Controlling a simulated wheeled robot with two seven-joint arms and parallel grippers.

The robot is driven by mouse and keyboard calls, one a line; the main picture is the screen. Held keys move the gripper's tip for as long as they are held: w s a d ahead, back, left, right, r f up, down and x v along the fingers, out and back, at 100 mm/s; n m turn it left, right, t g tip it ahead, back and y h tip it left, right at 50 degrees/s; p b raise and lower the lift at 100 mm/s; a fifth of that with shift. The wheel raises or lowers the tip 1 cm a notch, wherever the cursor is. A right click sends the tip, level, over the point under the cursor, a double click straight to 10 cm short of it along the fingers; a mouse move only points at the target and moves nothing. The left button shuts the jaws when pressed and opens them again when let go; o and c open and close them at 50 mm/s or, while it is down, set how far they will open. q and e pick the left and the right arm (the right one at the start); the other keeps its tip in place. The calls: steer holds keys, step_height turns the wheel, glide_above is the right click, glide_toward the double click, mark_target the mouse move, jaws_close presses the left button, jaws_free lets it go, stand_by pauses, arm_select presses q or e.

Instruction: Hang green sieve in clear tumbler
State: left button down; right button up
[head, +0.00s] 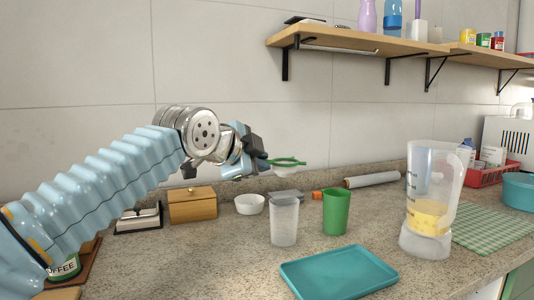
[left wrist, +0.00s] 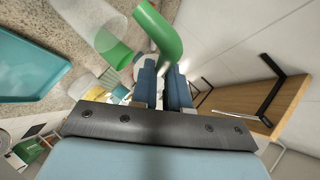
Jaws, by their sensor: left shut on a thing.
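My left gripper (head: 262,158) is in the upper middle of the head view, shut on the green sieve (head: 290,161). The sieve is held out to the right of the gripper, in the air, with its rim seen nearly edge-on. The clear tumbler (head: 284,222) stands upright on the counter, below the sieve and apart from it. In the left wrist view the fingers (left wrist: 163,80) meet a large green curved piece, which looks like the sieve (left wrist: 162,35). The clear tumbler (left wrist: 92,18) shows at the top left there. My right gripper is not in view.
A green tumbler (head: 336,212) stands just right of the clear one. A teal tray (head: 340,273) lies in front. A blender jug (head: 432,185) stands at the right, a white bowl (head: 249,205) and wooden box (head: 192,206) behind. A wall shelf (head: 360,42) hangs above right.

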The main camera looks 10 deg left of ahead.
arm_select(q)
steer(key=shift+w+r, duration=0.1)
steer(key=shift+w, duration=0.1)
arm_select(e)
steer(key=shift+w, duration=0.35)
arm_select(q)
steer(key=shift+s+f+b, duration=0.1)
steer(key=shift+f+b, duration=2.05)
steer(key=shift+f, duration=0.35)
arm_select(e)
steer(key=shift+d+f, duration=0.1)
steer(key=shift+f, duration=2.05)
arm_select(q)
steer(key=shift+f, duration=0.35)
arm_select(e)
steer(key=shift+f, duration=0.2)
arm_select(q)
steer(key=shift+f+b, duration=0.25)
steer(key=shift+b, duration=0.15)
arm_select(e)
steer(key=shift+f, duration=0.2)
arm_select(q)
steer(key=shift+s+d+f+b, duration=0.15)
steer(key=shift+s+f+b, duration=0.05)
steer(key=shift+f+b, duration=0.85)
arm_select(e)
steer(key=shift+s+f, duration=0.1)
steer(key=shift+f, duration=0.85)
arm_select(q)
steer(key=shift+f, duration=0.1)
